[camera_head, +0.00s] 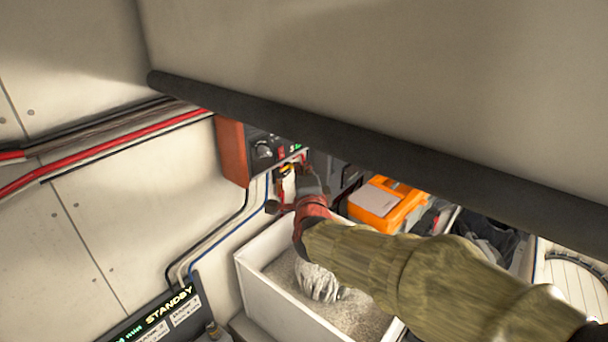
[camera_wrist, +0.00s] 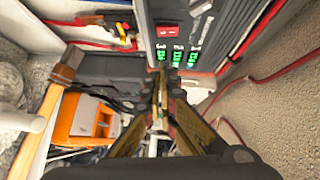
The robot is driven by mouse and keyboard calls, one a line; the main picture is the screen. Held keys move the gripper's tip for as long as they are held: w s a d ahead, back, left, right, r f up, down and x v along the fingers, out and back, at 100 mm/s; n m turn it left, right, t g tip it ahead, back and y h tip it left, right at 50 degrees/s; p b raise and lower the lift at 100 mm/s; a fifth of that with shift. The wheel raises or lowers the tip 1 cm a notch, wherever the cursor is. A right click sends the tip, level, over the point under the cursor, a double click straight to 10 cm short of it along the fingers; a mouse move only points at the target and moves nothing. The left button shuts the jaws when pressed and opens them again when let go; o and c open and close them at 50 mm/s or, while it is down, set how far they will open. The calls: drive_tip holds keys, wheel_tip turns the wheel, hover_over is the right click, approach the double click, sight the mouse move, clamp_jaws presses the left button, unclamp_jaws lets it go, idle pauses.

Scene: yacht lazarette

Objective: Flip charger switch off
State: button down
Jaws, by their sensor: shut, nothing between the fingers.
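The charger (camera_head: 232,153) is an orange-sided box with a dark front, mounted on the wall in the head view. A knob shows on its front, with a small red switch (camera_head: 283,152) and green lights beside it. In the wrist view the charger's grey front (camera_wrist: 192,30) is at the top. The red rocker switch (camera_wrist: 168,31) is on it, above several green displays. I cannot tell the switch's position. My gripper (camera_wrist: 160,78) is shut and empty, its tips just below the displays in the picture. In the head view my arm's end partly hides the area below the charger.
A dark overhang edge (camera_head: 330,133) crosses above my arm. A white bin (camera_head: 262,285) of grey granules stands below, with an orange case (camera_head: 380,203) to its right. Red and black cables (camera_head: 90,150) run along the left wall. A STANDBY panel (camera_head: 165,315) is at lower left.

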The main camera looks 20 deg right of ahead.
sight(281, 153)
drive_tip(key=w+a+p, duration=0.1)
drive_tip(key=w+p, duration=0.1)
drive_tip(key=w, duration=0.4)
drive_tip(key=shift+a+f, duration=0.35)
drive_tip(key=shift+w+f+b, duration=0.1)
drive_tip(key=shift+f+b, duration=0.05)
drive_tip(key=shift+b, duration=0.15)
